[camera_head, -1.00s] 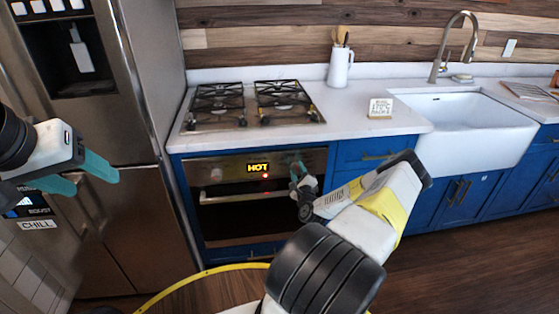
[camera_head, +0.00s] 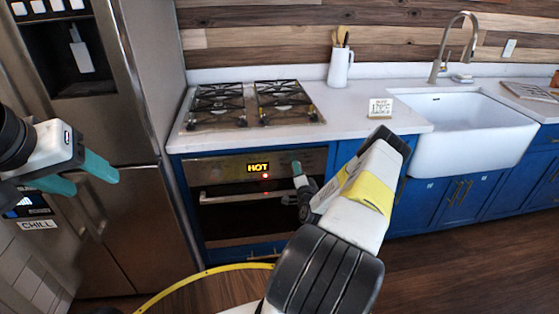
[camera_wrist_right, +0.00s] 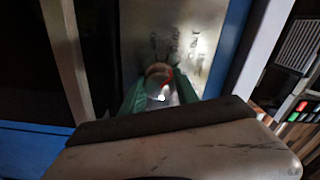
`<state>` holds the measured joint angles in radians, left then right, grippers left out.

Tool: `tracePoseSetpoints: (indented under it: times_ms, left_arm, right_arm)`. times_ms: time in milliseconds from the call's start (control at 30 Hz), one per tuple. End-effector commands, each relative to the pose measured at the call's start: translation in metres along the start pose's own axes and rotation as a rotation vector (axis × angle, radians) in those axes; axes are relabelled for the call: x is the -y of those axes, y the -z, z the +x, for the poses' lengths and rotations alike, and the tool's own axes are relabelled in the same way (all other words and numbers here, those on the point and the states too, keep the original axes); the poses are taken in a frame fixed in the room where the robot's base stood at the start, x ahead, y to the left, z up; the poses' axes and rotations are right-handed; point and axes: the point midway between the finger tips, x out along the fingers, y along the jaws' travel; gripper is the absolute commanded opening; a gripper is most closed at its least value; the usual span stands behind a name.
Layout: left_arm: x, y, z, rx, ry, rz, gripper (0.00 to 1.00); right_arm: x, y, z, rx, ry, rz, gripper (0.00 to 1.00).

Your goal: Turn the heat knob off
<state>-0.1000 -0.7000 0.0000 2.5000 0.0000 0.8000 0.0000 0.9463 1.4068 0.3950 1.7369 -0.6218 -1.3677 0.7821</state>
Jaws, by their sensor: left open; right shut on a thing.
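The oven (camera_head: 225,168) under the cooktop has a steel front panel with a lit display (camera_head: 258,168) reading HOT and a small red light below it. The heat knob (camera_wrist_right: 159,72) shows in the right wrist view as a round metal knob on the panel, between two green fingers. My right gripper (camera_head: 297,168) is at the right end of the oven panel, and in the right wrist view (camera_wrist_right: 160,92) its fingers are shut on the knob. The knob is hidden in the head view. My left gripper (camera_head: 92,175) is open and empty before the fridge.
The oven handle bar (camera_head: 235,195) runs below the panel. A steel fridge (camera_head: 140,215) stands at the left. The cooktop (camera_head: 215,118), a white utensil jug (camera_head: 340,68), a small sign (camera_head: 380,108) and the sink (camera_head: 475,125) are on the counter.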

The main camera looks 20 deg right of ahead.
Motion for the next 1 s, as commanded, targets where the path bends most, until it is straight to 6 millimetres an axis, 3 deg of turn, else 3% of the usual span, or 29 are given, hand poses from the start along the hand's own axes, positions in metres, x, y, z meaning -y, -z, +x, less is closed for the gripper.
tracePoseSetpoints:
  times_ms: [600,1000]
  left_arm:
    - [0.0,0.0,0.0,0.0,0.0,0.0,0.58]
    - [0.0,0.0,0.0,0.0,0.0,0.0,0.58]
  right_arm:
    - [-0.0003,-0.0023,-0.0004,0.005,0.0,-0.58,0.0]
    - [-0.0012,-0.0025,-0.0009,0.007,-0.001,-0.846,0.0]
